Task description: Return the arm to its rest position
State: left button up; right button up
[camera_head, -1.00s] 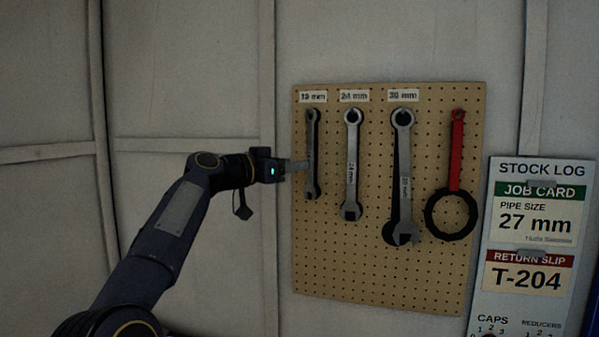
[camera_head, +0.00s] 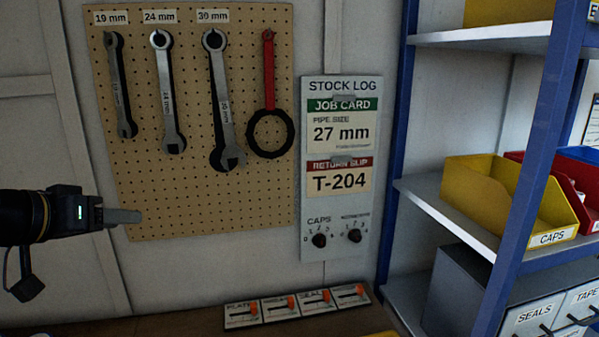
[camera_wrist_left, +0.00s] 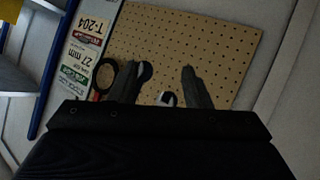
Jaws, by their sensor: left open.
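My left gripper (camera_head: 124,215) comes in from the left edge of the head view, in front of the lower left corner of the pegboard (camera_head: 220,208). Its jaws are open and hold nothing. In the left wrist view the two fingers of the gripper (camera_wrist_left: 162,86) stand apart, with the pegboard (camera_wrist_left: 222,38) behind them. Most of my left arm is outside the head view. My right gripper is not in view.
A 19 mm wrench (camera_head: 121,90), a 24 mm wrench (camera_head: 168,95), a 30 mm wrench (camera_head: 222,100) and a red-handled ring tool (camera_head: 269,75) hang on the pegboard. A stock log panel (camera_head: 312,257) is beside it. A blue-framed shelf (camera_head: 520,170) stands at right; a labelled switch strip (camera_head: 297,306) is below.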

pick_arm(q)
jog(key=s+d+f+n+g, duration=0.1)
jog(key=s+d+f+g, duration=0.2)
jog(key=s+f, duration=0.7)
jog(key=s+d+f+n+g+y, duration=0.1)
jog(key=s+d+f+g, duration=0.1)
jog(key=s+d+f, duration=0.4)
jog(key=s+f, duration=0.5)
jog(key=f, duration=0.6)
jog(key=shift+s+d+g, duration=0.15)
jog(key=shift+s+g, duration=0.15)
jog(key=shift+g, duration=0.1)
jog(key=shift+r, duration=0.1)
